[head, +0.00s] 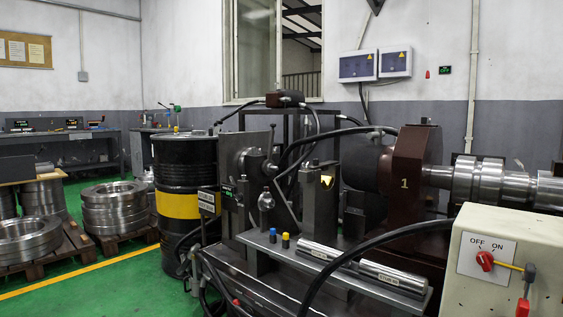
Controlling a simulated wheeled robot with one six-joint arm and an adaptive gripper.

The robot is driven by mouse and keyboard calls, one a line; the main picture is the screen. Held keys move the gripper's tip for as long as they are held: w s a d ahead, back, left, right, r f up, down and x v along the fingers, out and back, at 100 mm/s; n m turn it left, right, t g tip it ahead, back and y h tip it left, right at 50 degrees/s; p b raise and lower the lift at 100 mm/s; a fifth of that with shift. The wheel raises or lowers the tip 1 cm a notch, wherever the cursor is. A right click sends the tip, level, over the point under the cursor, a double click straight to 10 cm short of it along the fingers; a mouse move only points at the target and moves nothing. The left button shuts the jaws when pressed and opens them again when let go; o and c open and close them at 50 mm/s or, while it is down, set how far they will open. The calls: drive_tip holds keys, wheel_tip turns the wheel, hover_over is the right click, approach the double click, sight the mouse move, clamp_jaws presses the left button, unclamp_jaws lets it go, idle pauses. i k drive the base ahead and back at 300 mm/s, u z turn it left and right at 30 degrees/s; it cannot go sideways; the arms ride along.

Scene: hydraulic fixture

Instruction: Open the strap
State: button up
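I cannot pick out a strap with certainty. Whether this block is the strap, or is open or closed, I cannot tell. Left of it are a dark cylinder (362,160) and a grey upright block with a yellow mark (318,200). Black hoses hide parts of the fixture. My gripper is not in this view.
A control box with a red OFF/ON switch (485,261) stands at the front right. Two metal cylinders lie on the front ledge (270,244), and a thick black hose (350,255) crosses it. A black and yellow barrel (185,165) stands left. Green floor (110,295) is clear at front left.

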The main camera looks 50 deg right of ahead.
sight(324, 167)
drive_tip(key=k, duration=0.5)
drive_tip(key=z, duration=1.2)
drive_tip(key=i, duration=0.45)
